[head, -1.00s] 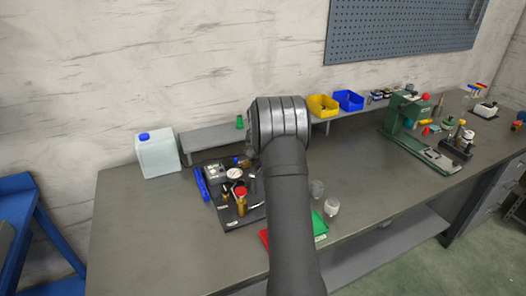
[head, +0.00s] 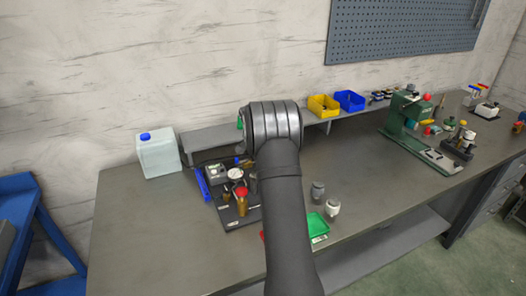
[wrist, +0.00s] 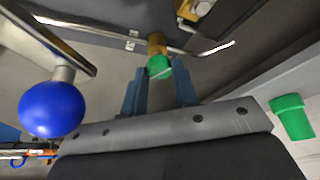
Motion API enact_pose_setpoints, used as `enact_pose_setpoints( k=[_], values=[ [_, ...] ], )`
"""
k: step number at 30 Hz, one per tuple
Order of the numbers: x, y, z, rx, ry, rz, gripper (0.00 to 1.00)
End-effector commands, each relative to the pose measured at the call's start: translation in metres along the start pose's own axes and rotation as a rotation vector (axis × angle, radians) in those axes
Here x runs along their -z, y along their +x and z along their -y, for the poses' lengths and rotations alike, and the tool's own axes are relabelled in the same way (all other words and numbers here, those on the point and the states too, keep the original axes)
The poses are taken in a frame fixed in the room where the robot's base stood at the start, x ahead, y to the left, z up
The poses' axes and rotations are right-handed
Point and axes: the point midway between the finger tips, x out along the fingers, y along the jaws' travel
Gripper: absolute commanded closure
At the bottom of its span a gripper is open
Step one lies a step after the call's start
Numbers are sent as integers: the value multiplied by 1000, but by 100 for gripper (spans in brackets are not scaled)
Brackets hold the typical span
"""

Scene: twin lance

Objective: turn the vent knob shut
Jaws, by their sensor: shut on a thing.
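In the wrist view, my gripper (wrist: 157,80) has one blue-grey finger on each side of a green knob (wrist: 159,66). The knob sits at the end of a brass stem, and the fingers are shut on it. I take this green knob for the vent knob; no label on it is readable. In the head view, my arm's wrist hides the gripper and the knob. The black-based rig (head: 238,221) with a round gauge (head: 236,174) and a red knob (head: 241,192) stands just left of my arm.
In the wrist view, a blue ball handle (wrist: 52,108) is close at left, and a bent metal rod (wrist: 205,50) passes near the fingers. A green piece (wrist: 292,117) is at right. In the head view, a green tray (head: 317,226) and two small cups lie right of my arm.

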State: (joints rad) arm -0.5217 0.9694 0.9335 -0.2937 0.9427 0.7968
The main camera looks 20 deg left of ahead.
Motion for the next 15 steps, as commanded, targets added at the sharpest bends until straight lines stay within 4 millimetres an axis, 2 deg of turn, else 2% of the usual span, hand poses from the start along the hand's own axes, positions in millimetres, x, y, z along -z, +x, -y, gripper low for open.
enact_pose_setpoints(
  k=[3,4,6,7,15],
  values=[
    [-1,0,0,0,-1,1,96],
    [-1,0,0,0,-1,1,69],
    [-1,0,0,0,-1,1,56],
    [0,0,0,0,-1,1,52],
    [0,-1,0,0,-1,0,52]
  ],
)
